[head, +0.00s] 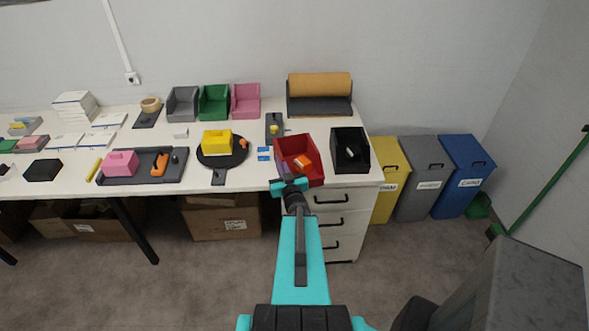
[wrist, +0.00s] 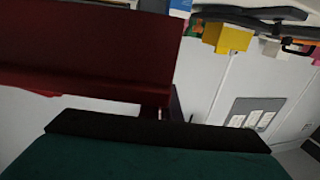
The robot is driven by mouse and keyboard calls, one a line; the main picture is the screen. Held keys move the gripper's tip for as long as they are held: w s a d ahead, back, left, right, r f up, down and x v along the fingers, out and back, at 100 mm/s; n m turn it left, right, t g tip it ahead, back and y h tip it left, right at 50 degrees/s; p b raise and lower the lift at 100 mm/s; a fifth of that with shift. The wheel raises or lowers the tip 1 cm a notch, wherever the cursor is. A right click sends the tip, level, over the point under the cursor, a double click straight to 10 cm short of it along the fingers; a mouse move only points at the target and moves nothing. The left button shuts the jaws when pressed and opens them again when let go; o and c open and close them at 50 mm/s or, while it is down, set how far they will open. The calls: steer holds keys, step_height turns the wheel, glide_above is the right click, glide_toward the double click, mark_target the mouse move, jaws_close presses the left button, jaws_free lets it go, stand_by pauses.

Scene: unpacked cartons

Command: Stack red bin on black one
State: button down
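The red bin (head: 314,175) is at the right part of the table, by its front edge, with an orange item inside. The black bin (head: 361,165) stands just right of it, with a small light item inside. My gripper (head: 290,184) is at the front left of the red bin, touching or very close to it. In the wrist view the red bin (wrist: 90,45) fills the upper left, right in front of the gripper. The fingertips are hidden or too dark to tell whether they grip it. I cannot tell whether the red bin rests on the table.
A round black plate (head: 240,158) with a yellow bin (head: 217,141) is to the left. A roll holder (head: 320,107) stands behind. Grey, green and pink bins (head: 245,101) line the wall. Yellow, grey and blue waste bins (head: 466,170) stand right of the table (head: 375,177).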

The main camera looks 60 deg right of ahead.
steer(key=w+a+r+n+t+y+b, duration=0.25)
steer(key=w+a+n+y, duration=0.35)
steer(key=w+a, duration=0.5)
steer(key=w+a+r+n+t+y+b, duration=0.2)
steer(key=w+a+r+n+y+b, duration=0.1)
steer(key=w+a+y, duration=0.75)
steer(key=a+f+n+g+y+b, duration=0.1)
steer(key=a+n+g+y+b, duration=0.4)
steer(key=a, duration=2.8)
steer(key=n+g+y, duration=0.2)
steer(key=n+y, duration=0.3)
steer(key=shift+f, duration=0.35)
steer(key=shift+a+g, duration=0.2)
steer(key=shift+g, duration=0.05)
